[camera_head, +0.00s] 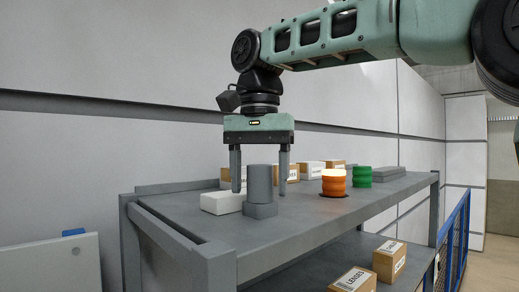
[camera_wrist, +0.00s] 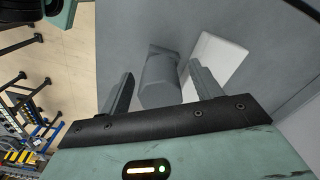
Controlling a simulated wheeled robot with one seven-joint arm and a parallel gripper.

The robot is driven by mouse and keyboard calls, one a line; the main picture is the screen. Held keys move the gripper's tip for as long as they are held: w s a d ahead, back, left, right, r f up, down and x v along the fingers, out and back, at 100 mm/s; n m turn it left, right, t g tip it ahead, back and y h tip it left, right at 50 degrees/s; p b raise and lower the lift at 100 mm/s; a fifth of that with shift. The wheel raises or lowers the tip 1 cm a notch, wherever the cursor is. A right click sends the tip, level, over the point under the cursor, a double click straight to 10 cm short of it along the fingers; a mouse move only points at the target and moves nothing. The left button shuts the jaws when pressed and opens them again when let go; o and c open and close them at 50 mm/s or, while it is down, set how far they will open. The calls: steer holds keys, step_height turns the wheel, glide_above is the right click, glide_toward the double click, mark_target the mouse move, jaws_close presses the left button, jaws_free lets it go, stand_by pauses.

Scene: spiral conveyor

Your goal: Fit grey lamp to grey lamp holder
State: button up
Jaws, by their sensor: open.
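A grey cylinder (camera_head: 260,180), which looks like the grey lamp, stands upright on a wider grey base (camera_head: 261,210), which looks like its holder, near the front left of the grey table. My gripper (camera_head: 260,191) points down over them. Its fingers are open, one on each side of the cylinder, with a gap showing on both sides. In the wrist view the cylinder (camera_wrist: 159,82) lies between the open fingers (camera_wrist: 160,70), and part of the base (camera_wrist: 164,50) shows beyond it. I cannot tell how firmly the cylinder sits in the base.
A white block (camera_head: 222,201) lies just left of the base. An orange lamp (camera_head: 334,184) with a glowing top and a green lamp (camera_head: 362,176) stand to the right. Small labelled boxes (camera_head: 310,170) stand behind. A lower shelf holds more boxes (camera_head: 389,261). The tabletop's front right is clear.

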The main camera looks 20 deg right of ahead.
step_height(320, 180, up, 11)
steer(key=shift+r+p, duration=0.1)
steer(key=shift+p, duration=0.6)
steer(key=shift+s, duration=0.15)
